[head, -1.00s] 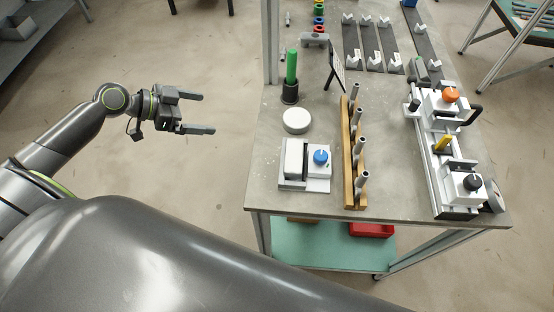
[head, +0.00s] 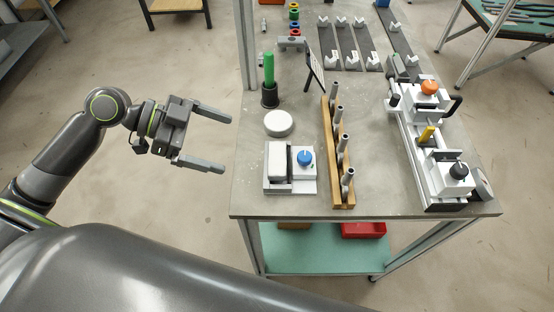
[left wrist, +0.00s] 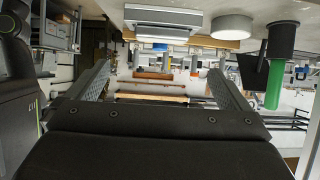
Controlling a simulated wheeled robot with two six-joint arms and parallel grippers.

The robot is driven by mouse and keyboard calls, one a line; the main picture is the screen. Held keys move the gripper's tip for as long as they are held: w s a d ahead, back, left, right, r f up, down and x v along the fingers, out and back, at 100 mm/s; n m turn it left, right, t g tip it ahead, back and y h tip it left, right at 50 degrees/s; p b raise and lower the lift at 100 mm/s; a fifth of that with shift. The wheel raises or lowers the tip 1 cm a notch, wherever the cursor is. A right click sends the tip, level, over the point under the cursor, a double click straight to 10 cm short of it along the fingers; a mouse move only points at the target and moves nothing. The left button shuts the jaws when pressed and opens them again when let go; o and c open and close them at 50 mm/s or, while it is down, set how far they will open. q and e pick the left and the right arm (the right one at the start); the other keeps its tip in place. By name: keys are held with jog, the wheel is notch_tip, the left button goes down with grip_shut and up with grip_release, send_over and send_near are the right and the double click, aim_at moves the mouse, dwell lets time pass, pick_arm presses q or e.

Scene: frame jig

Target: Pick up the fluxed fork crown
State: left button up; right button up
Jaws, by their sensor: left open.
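My left gripper (head: 226,143) is open and empty, left of the table's edge in the head view, with its two fingers pointing right toward the table. In the left wrist view its fingers (left wrist: 159,70) are spread apart with nothing between them. I cannot tell for certain which piece is the fluxed fork crown. A small grey bridge-shaped piece (head: 291,43) near the back left of the table may be it. A wooden rack (head: 333,168) holds several upright metal pieces. My right gripper is not in view.
The grey table (head: 300,207) carries a white box with a blue knob (head: 305,157), a white round tub (head: 278,123), a green stick in a black holder (head: 269,95), a tilted dark panel (head: 315,72), and a long jig (head: 410,135) at right. Left of the table is open floor.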

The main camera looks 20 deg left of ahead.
pick_arm(q)
send_near(277, 158)
jog(key=shift+d+f, duration=0.2)
jog(key=shift+d, duration=0.25)
jog(key=shift+p+x, duration=0.35)
jog(key=shift+x, duration=0.85)
jog(key=shift+p+x, duration=0.55)
jog(key=shift+x, duration=2.05)
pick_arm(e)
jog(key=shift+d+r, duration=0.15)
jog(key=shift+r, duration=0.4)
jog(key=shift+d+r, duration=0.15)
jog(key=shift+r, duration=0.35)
pick_arm(q)
jog(key=shift+w+a, duration=0.1)
jog(key=shift+w, duration=0.05)
jog(key=c, duration=1)
